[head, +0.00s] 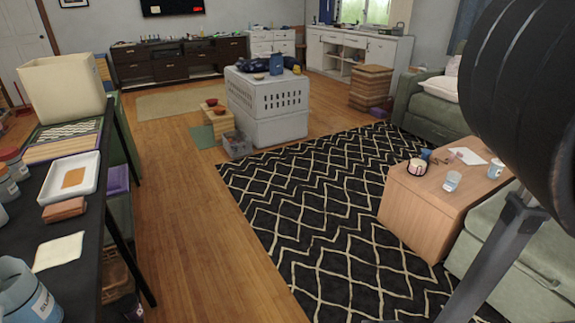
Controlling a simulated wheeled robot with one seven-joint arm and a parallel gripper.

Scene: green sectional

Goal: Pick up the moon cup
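Several small items stand on the wooden side table (437,206) at the right. A pale blue-and-white cup (452,181) stands near its front edge, and a similar cup (495,169) stands further right. A round black-and-cream item (417,167) sits at the table's left end. Any moon marking is too small to make out, so I cannot tell which is the moon cup. My gripper is not in view; a large dark part of my own arm fills the upper right and hides part of the sofa area.
A dark shelf table (68,272) with a white tray (72,178) and a cream bin (62,86) runs along the left. A green sofa (432,108) flanks the side table. A white crate (270,128) stands mid-room. The wood floor and patterned rug (318,195) between are clear.

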